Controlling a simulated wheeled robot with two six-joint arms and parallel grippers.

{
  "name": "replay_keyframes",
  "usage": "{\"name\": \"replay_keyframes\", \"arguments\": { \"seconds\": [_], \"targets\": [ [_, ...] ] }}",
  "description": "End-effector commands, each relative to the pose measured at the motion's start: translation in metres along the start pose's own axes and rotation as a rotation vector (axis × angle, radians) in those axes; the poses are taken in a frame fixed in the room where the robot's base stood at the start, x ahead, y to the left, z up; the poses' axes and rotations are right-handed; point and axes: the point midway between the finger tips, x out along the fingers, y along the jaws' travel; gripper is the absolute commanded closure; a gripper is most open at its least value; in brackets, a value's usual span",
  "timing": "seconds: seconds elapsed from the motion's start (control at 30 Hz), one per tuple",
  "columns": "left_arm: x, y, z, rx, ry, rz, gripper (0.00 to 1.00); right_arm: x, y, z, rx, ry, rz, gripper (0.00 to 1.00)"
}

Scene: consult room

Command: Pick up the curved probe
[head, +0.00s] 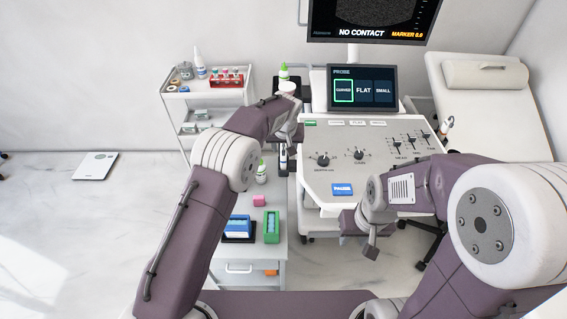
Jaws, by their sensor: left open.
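I cannot make out the curved probe for certain; my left arm may hide it. A small white and dark item (283,157) stands just below my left gripper (290,133), at the left side of the ultrasound console (325,180); I cannot tell what it is. My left gripper is open, its fingers mostly hidden by its own wrist. My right gripper (368,247) hangs in front of the console's lower edge, apart from the item; its jaws are unclear. The small screen (362,88) shows a green frame around its left tile, beside FLAT and SMALL.
A low cart (272,258) left of the console bears a green-capped bottle (261,173), a pink block (259,200), a blue box (237,225) and a green box (272,226). A white trolley (205,88) stands behind. An exam couch (490,110) stands right.

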Motion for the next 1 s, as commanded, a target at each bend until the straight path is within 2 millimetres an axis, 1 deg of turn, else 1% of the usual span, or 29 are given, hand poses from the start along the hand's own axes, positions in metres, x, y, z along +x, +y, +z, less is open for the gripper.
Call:
{"name": "replay_keyframes", "arguments": {
  "seconds": [0.1, 0.2, 0.37, 0.43, 0.57, 0.63, 0.7, 0.8, 0.97, 1.0],
  "targets": [
    [0.018, -0.001, 0.001, 0.0, -0.004, -0.002, 0.52, -0.004, 0.0, -0.001, 0.0, 0.0, 0.0, 0.64],
    [0.032, -0.001, 0.0, 0.0, -0.003, -0.001, 0.52, -0.007, 0.0, -0.001, 0.0, 0.0, 0.0, 0.64],
    [0.038, -0.001, -0.001, -0.001, 0.0, 0.0, 0.52, -0.007, 0.0, -0.001, 0.0, 0.0, 0.0, 0.64],
    [0.044, -0.002, -0.002, -0.001, -0.002, -0.001, 0.52, -0.01, 0.0, -0.001, 0.0, 0.0, 0.0, 0.64],
    [0.065, -0.003, -0.005, -0.003, -0.003, -0.001, 0.52, -0.018, 0.0, -0.002, 0.0, 0.0, 0.0, 0.64],
    [0.077, -0.003, -0.005, -0.002, -0.002, -0.001, 0.52, -0.018, 0.0, -0.002, 0.0, 0.0, 0.0, 0.64],
    [0.085, -0.003, -0.006, -0.002, -0.001, 0.0, 0.52, -0.018, 0.0, -0.002, 0.0, 0.0, 0.0, 0.64],
    [0.089, -0.003, -0.005, -0.001, -0.001, 0.0, 0.52, -0.018, 0.0, -0.002, 0.0, 0.0, 0.0, 0.64],
    [0.09, -0.002, -0.006, -0.001, -0.001, 0.0, 0.52, -0.018, 0.0, -0.002, 0.0, 0.0, 0.0, 0.64],
    [0.09, -0.002, -0.005, -0.001, -0.001, 0.0, 0.55, -0.018, 0.0, -0.002, 0.0, 0.0, 0.0, 0.64]
  ]
}}
